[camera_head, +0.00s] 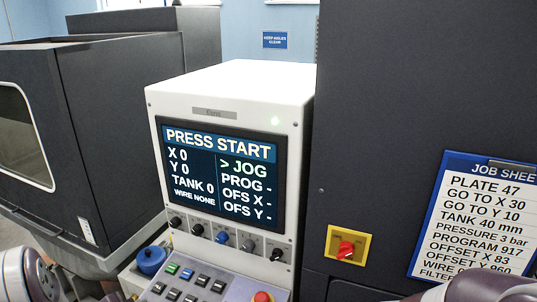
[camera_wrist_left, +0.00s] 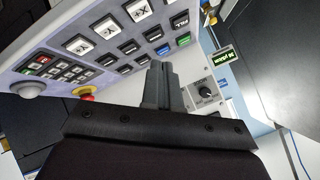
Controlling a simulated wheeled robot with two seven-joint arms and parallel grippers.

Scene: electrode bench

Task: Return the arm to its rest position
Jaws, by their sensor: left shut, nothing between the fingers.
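My left gripper (camera_wrist_left: 165,78) shows in the left wrist view with its two grey fingers together and nothing between them. It is in front of the sloping keypad panel (camera_wrist_left: 75,50), near the blue and green keys. I cannot tell from this view whether the fingertips touch the panel. In the head view, part of my left arm (camera_head: 20,272) shows at the lower left corner, and its gripper is not visible there. Part of my right arm (camera_head: 490,288) shows at the lower right corner. My right gripper is out of view.
A white console (camera_head: 228,90) stands in the middle, its screen (camera_head: 222,178) reading PRESS START. A red emergency button (camera_head: 262,297) and knobs are below. A dark cabinet (camera_head: 400,70) with a red rotary switch (camera_head: 346,249) and job sheet (camera_head: 478,215) stands right. A dark machine (camera_head: 110,90) stands left.

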